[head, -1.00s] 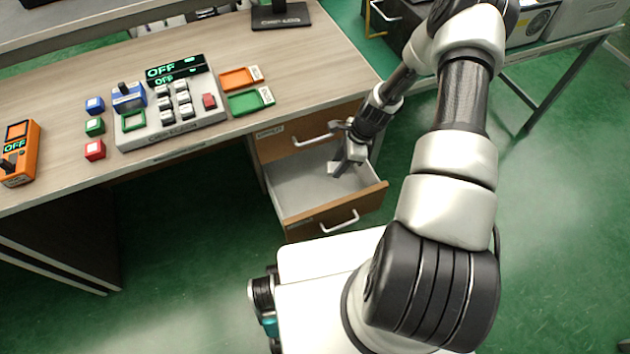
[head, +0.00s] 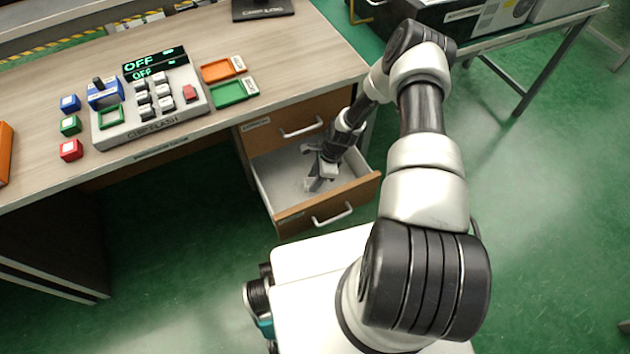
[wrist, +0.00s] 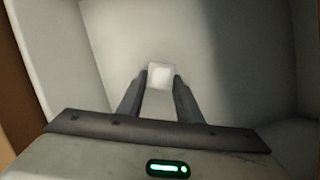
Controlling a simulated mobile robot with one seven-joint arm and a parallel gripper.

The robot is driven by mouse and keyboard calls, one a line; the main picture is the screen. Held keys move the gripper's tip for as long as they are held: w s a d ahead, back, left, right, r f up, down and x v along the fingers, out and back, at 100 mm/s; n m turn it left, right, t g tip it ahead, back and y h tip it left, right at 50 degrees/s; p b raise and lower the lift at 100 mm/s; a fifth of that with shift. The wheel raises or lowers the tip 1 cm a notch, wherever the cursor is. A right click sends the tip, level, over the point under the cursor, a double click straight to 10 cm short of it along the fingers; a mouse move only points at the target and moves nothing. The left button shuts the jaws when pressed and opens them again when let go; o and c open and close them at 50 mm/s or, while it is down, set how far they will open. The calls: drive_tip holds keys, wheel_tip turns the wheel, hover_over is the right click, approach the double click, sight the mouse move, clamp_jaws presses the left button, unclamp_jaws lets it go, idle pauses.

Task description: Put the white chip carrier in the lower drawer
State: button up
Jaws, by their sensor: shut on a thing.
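The lower drawer (head: 290,217) is pulled open under the right end of the desk. My gripper (head: 314,183) reaches down inside it, close above the drawer floor. In the wrist view, my gripper (wrist: 160,88) is shut on the white chip carrier (wrist: 160,74), a small pale block between the fingertips. The drawer's pale inside walls and floor surround it in that view. Whether the carrier touches the drawer floor I cannot tell. In the head view the carrier cannot be made out clearly against the gripper and drawer.
The upper drawer (head: 275,131) above is closed. On the desk stand a grey control panel (head: 150,120), orange (head: 222,69) and green (head: 233,92) trays, and blue (head: 70,102), green (head: 70,125) and red (head: 71,150) blocks. The drawer's front and side walls stand close around my gripper.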

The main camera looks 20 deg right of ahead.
drive_tip(key=shift+d+f, duration=0.15)
drive_tip(key=shift+f, duration=0.25)
drive_tip(key=shift+f, duration=0.15)
drive_tip(key=o, duration=1.1)
drive_tip(key=p+v, duration=0.3)
drive_tip(key=v, duration=0.9)
drive_tip(key=shift+r, duration=0.25)
